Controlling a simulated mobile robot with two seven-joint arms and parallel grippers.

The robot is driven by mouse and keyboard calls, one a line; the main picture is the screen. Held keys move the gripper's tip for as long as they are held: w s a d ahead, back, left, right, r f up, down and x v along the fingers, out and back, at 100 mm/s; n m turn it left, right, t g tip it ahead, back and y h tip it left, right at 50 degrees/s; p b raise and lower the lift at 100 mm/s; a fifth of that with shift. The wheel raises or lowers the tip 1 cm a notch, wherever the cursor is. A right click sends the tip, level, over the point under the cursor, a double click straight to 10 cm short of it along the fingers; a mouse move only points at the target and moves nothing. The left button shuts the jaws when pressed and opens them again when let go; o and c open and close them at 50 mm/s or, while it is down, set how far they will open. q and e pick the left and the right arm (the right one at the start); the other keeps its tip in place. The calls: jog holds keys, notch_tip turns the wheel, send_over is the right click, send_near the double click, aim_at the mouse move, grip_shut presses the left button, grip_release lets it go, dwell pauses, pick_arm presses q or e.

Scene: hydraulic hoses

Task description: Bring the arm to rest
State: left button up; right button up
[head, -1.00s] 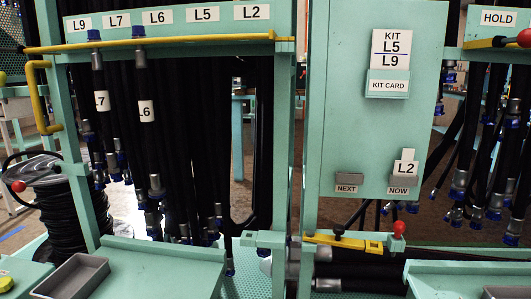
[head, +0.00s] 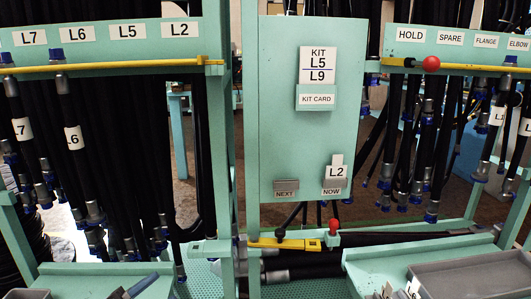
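Neither of my grippers shows in the head view, and no part of my arms can be made out for sure. The board (head: 280,130) in the middle carries a kit card (head: 318,65) reading L5 and L9. An L2 tag (head: 336,168) stands in the NOW holder (head: 335,185), and the NEXT holder (head: 286,187) shows no tag. On the left rack, hoses tagged L7 (head: 22,129) and L6 (head: 73,138) hang behind a yellow bar (head: 120,66).
The right rack has HOLD, SPARE, FLANGE and ELBOW labels (head: 450,39), a red knob (head: 431,63) and several hanging hoses. A yellow lever (head: 284,243) with a red knob sits below the board. A grey tray (head: 470,275) is at lower right. A dark blue-grey object (head: 137,287) lies at lower left.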

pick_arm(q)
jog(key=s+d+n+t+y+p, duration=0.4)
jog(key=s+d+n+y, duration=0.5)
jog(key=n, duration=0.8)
pick_arm(e)
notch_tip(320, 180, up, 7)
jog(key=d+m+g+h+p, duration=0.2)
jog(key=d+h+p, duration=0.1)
jog(key=p, duration=1.5)
pick_arm(q)
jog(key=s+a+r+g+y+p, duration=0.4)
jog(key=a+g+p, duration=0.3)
jog(key=p, duration=1.1)
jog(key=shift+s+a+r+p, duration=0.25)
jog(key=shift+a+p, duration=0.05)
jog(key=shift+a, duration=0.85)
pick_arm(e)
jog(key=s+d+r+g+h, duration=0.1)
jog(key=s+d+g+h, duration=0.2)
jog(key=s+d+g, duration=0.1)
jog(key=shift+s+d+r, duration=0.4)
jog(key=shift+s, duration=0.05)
